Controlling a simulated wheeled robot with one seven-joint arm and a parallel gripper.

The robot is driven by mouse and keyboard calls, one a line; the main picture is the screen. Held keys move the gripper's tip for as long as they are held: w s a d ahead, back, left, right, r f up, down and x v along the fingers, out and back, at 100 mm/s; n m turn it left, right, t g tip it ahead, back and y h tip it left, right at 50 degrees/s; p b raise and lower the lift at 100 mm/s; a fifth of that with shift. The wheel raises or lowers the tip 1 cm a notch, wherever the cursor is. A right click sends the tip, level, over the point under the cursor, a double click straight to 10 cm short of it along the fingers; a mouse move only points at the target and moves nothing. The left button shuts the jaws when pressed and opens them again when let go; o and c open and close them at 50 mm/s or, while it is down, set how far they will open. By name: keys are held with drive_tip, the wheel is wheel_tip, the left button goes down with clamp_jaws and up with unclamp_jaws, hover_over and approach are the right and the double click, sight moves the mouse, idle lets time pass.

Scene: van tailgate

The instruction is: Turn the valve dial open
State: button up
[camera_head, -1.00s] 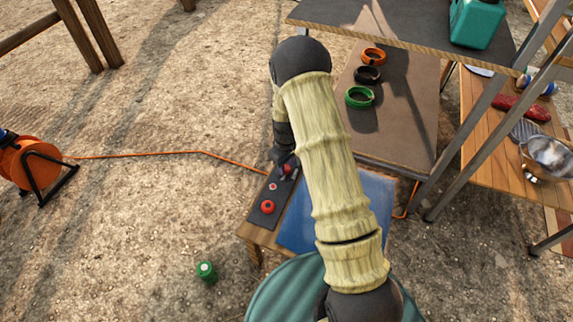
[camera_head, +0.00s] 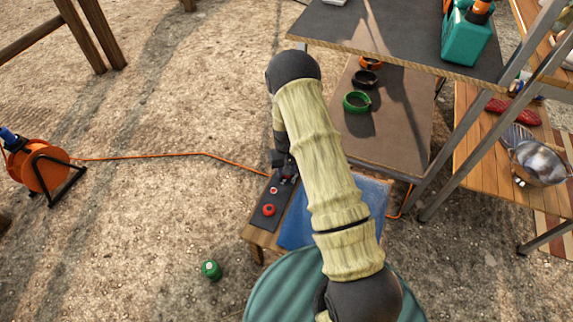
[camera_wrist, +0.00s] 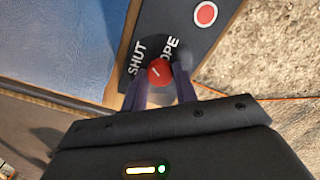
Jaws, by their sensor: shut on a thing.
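The valve dial (camera_wrist: 159,71) is a small red knob with a pale mark, on a dark panel (camera_wrist: 182,40) in the wrist view. White lettering reads SHUT to its left and OPE, partly covered, to its right. My gripper (camera_wrist: 160,80) has one finger on each side of the dial and is shut on it. The mark's exact direction is hard to tell. In the head view my gripper (camera_head: 285,168) is at the panel's far end and mostly hides the dial.
A blue board (camera_head: 300,228) lies beside the panel. A dark-topped table (camera_head: 395,38) and shelves stand to the right. An orange cable (camera_head: 170,156) crosses the ground.

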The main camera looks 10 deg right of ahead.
drive_tip(key=m+p, duration=0.4)
drive_tip(key=m, duration=0.1)
drive_tip(key=shift+r+m, duration=0.15)
drive_tip(key=shift+m, duration=0.25)
drive_tip(key=m+p, duration=0.2)
drive_tip(key=m, duration=0.1)
drive_tip(key=shift+m, duration=0.4)
drive_tip(key=shift+s+m+p, duration=0.1)
drive_tip(key=shift+m+p, duration=0.25)
drive_tip(key=shift+m, duration=0.25)
drive_tip(key=shift+f, duration=0.2)
drive_tip(key=o, duration=1)
drive_tip(key=shift+c, duration=0.2)
wheel_tip(320, 180, up, 17)
drive_tip(key=p, duration=0.5)
drive_tip(key=shift+r, duration=0.2)
